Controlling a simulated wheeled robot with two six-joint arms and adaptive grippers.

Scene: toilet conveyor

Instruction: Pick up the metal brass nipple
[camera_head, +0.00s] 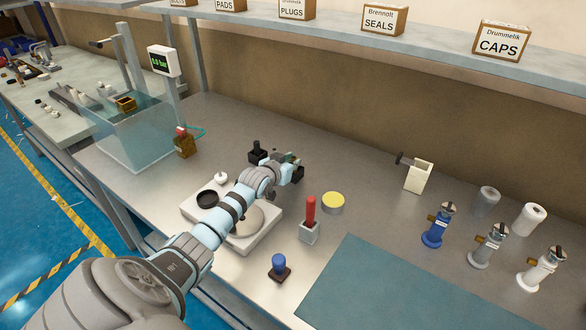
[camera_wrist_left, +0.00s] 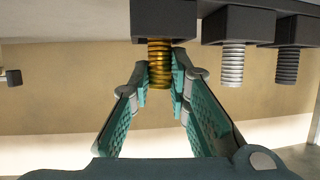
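The brass nipple (camera_wrist_left: 160,66) is a gold-coloured threaded piece seated in a black block (camera_wrist_left: 164,18) in the left wrist view. My left gripper (camera_head: 289,164) reaches over the workbench to the small black holders. In the left wrist view its two green-padded fingers are spread, with the tips on either side of the brass nipple. A narrow gap seems to show at each side, so it looks open and not clamped. In the head view the gripper hides the nipple. My right gripper is not in view.
In the left wrist view a silver threaded piece (camera_wrist_left: 233,64) and a dark grey one (camera_wrist_left: 287,66) sit in blocks close by. In the head view a red-handled tool (camera_head: 310,213), a yellow-topped tin (camera_head: 333,202) and a white scale-like base (camera_head: 262,231) stand near the arm.

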